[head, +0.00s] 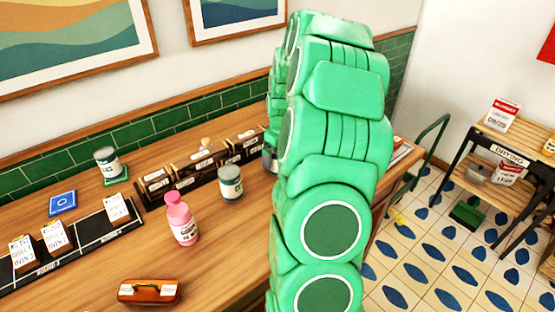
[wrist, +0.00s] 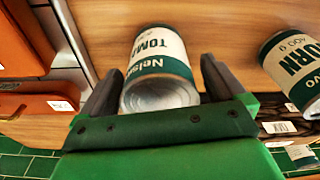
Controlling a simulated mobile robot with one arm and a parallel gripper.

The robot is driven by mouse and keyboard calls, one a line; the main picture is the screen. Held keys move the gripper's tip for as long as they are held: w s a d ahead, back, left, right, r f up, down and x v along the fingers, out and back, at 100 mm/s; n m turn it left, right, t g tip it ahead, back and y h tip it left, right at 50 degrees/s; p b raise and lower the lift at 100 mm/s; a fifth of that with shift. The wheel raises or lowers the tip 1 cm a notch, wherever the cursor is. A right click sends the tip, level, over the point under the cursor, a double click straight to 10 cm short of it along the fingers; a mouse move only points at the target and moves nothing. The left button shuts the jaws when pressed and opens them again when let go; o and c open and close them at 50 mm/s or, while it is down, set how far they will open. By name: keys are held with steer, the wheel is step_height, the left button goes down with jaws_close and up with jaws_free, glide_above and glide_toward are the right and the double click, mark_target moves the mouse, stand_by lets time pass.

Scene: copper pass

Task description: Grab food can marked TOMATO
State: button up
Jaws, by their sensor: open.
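The food can marked TOMATO (wrist: 158,62) shows in the wrist view, with a dark green and white label reading "TOM…" and a pale metal end facing me. My gripper (wrist: 161,70) is open, with one dark finger on each side of the can. I cannot tell whether either finger touches it. In the head view my green arm hides the gripper and most of that spot. A similar can marked CORN (wrist: 292,65) stands to the right in the wrist view, outside the fingers.
In the head view, the wooden counter (head: 110,245) holds a pink bottle (head: 181,220), a brown case (head: 148,291), black label racks (head: 75,240) and another can (head: 106,163). Orange cases (wrist: 25,55) lie left of the gripper in the wrist view. A drying shelf (head: 508,157) stands right.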

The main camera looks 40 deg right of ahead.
steer(key=c, duration=1.5)
steer(key=shift+o, duration=0.2)
